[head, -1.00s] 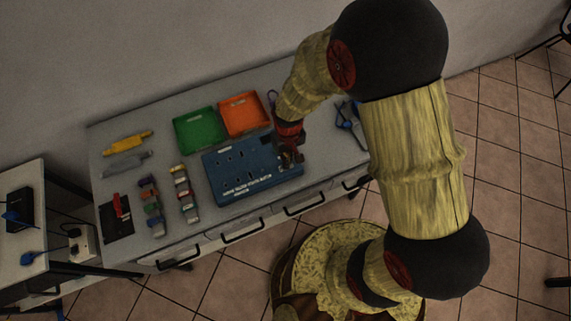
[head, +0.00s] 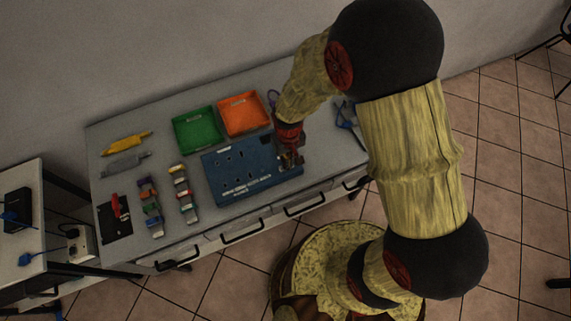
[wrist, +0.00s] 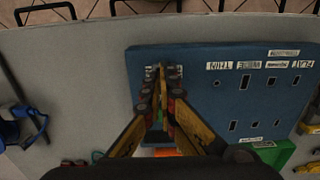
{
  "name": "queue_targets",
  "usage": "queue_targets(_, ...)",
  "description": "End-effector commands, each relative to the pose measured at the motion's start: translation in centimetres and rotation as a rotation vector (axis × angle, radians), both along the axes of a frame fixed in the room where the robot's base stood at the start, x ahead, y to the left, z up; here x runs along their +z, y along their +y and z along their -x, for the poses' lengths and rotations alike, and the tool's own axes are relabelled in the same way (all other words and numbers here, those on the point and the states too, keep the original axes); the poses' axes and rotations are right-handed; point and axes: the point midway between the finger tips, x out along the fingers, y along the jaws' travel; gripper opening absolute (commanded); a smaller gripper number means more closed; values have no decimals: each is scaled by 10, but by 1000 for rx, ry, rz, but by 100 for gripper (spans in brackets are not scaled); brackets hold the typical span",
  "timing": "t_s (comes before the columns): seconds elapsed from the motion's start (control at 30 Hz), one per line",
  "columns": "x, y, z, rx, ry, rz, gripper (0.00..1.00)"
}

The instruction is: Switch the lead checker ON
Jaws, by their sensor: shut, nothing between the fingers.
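The blue panel (head: 228,193), which I take to be the lead checker, lies on the grey bench and also fills the right of the wrist view (wrist: 200,120). It has dark slots and white labels, some reading THIN and WIDE. My gripper (head: 292,163) is at the panel's right end in the head view. In the wrist view my gripper (wrist: 160,75) is shut and empty, its tips over a small light fitting near the panel's corner. The fingers hide most of that fitting. I cannot tell whether they touch it or how any switch is set.
A green tray (head: 181,140) and an orange tray (head: 230,130) stand behind the panel. Colored blocks (head: 182,194) lie in rows to the left. A black pad (head: 117,230) with a red item is at far left. Blue-black cable items (wrist: 25,125) lie beside the panel.

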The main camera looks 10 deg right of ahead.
Motion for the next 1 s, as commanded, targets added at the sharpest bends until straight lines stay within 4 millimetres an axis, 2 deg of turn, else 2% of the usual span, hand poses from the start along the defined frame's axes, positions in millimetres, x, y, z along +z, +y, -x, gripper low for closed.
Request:
queue_targets(0.43,-1,0,0,0,1,0,0)
queue_targets(1.0,39,0,0,0,-1,0,0)
